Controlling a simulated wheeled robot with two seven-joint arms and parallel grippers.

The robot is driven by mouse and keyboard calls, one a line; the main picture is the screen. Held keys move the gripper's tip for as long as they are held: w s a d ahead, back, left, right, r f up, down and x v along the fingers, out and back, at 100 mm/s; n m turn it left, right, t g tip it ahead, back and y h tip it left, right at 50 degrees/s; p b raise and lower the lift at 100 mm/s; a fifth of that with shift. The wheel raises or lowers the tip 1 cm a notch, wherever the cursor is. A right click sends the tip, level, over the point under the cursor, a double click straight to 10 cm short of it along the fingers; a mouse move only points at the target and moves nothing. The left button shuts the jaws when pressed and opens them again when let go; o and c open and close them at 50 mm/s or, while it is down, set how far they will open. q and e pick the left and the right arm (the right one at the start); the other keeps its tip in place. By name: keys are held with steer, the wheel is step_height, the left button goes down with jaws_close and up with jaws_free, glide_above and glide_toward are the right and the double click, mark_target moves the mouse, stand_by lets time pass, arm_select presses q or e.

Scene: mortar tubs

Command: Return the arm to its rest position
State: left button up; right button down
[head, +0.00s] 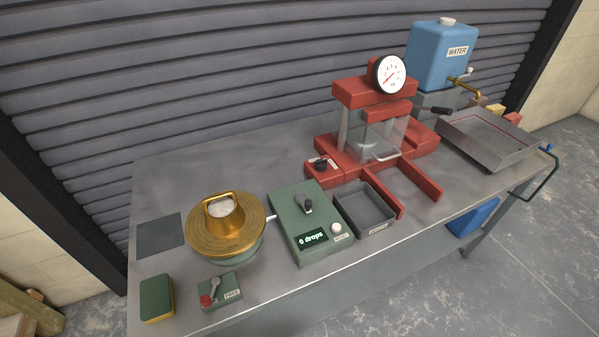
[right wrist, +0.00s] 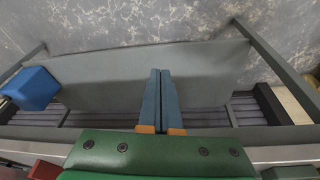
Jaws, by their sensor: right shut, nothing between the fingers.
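My right gripper (right wrist: 160,76) shows in the right wrist view. Its two blue fingers lie side by side against each other, with orange at their near ends. They are shut with nothing between them. Behind the fingers I see a flat grey surface and the mottled grey floor. Neither gripper shows in the head view, and my left gripper is in no view.
The grey workbench (head: 290,163) carries a brass-lidded tub (head: 240,235), a green drops box (head: 290,225), a small grey tray (head: 365,217), a red press (head: 362,92), a blue water tank (head: 436,60) and a metal pan (head: 500,155). A ribbed shutter (head: 200,90) stands behind.

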steer(key=s+f+g, duration=0.1)
steer(key=s+f, duration=0.3)
steer(key=f, duration=0.9)
steer(key=s+d+f+g, duration=0.1)
steer(key=s+d+f, duration=0.1)
steer(key=s+f, duration=0.5)
steer(key=s, duration=0.3)
steer(key=shift+s+f, duration=0.15)
steer(key=shift+s, duration=0.25)
steer(key=shift+d, duration=0.15)
